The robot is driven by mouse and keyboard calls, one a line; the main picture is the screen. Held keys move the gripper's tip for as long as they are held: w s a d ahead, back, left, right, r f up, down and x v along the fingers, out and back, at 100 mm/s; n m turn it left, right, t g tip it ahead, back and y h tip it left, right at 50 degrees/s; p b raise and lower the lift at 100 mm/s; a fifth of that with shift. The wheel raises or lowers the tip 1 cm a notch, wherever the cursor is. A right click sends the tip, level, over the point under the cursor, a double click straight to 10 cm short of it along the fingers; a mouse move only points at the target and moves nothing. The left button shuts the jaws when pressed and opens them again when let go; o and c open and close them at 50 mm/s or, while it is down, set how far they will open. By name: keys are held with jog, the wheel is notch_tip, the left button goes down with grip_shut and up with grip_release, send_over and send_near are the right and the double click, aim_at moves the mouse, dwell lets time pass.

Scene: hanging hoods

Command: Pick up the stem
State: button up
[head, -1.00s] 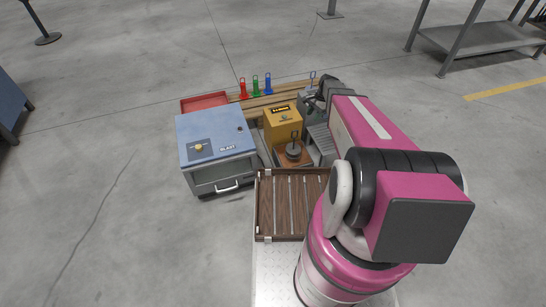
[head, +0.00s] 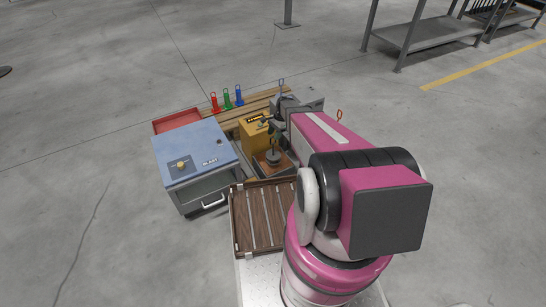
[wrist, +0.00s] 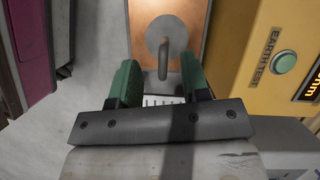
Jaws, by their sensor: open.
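The stem (wrist: 163,58), a grey upright rod on a round disc base, stands on an orange-brown pad (wrist: 147,11) in the wrist view. In the head view, the grey stem (head: 272,156) stands on its pad in front of the yellow box. My gripper (wrist: 160,78) has green fingers, spread apart, one on each side of the rod in the wrist picture. Nothing is held. I cannot tell how far above the base the fingertips are. In the head view my gripper (head: 272,127) is small and dark, just above the stem.
The yellow earth-test box (head: 253,134) stands close beside the stem. A blue cabinet (head: 192,152) and red tray (head: 177,121) are to the left. Red, green and blue loops (head: 227,101) stand on planks behind. A slatted wooden tray (head: 240,230) lies in front.

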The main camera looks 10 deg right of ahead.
aim_at(271, 144)
jog(key=x, duration=0.4)
jog(key=shift+a+f, duration=0.35)
grip_shut()
dwell(1.1)
